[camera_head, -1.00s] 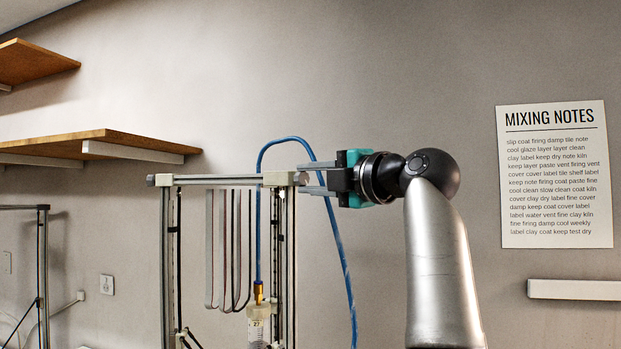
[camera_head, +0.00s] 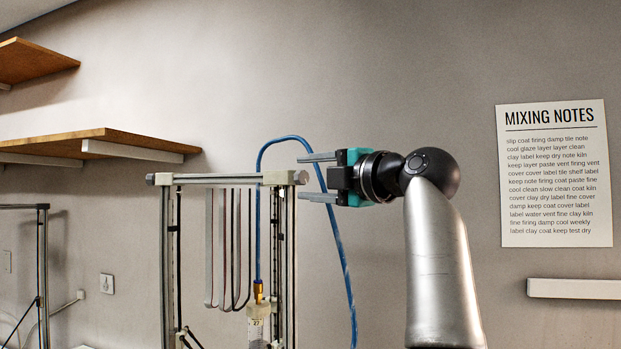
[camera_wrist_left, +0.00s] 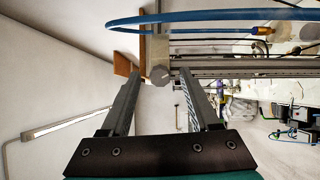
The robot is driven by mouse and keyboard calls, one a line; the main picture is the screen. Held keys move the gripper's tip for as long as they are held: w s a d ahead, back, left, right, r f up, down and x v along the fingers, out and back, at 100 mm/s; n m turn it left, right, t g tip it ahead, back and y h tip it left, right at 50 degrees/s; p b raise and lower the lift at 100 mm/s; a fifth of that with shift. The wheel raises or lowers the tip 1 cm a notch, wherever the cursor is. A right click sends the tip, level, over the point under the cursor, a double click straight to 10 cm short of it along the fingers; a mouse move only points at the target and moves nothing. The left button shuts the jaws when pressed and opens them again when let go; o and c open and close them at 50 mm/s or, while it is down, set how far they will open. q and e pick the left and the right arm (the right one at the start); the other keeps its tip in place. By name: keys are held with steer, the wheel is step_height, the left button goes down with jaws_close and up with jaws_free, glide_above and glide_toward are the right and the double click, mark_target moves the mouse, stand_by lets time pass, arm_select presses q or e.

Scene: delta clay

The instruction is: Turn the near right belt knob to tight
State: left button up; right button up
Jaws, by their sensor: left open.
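The near right belt knob (camera_head: 302,177) is a small grey knob on the right end of the printer frame's top beam (camera_head: 220,179). In the left wrist view the knob (camera_wrist_left: 160,76) is a lobed disc, seen face on, between the fingertips. My left gripper (camera_head: 304,177) is open, with one finger above the knob's level and one below it. I see gaps between the knob and both fingers. I cannot read a tight mark on the knob. My right gripper is in neither view.
A blue tube (camera_head: 326,195) arches behind my left gripper and hangs down to the right. Another knob (camera_head: 151,179) sits on the beam's left end. Dark belts (camera_head: 237,245) hang under the beam. A wooden shelf (camera_head: 110,141) is on the wall at left.

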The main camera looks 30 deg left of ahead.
arm_select(q)
steer(key=shift+d, duration=0.1)
steer(key=shift+s+d, duration=0.1)
steer(key=shift+d, duration=0.2)
steer(key=b+v, duration=0.4)
steer(key=v, duration=1)
steer(key=shift+d, duration=0.25)
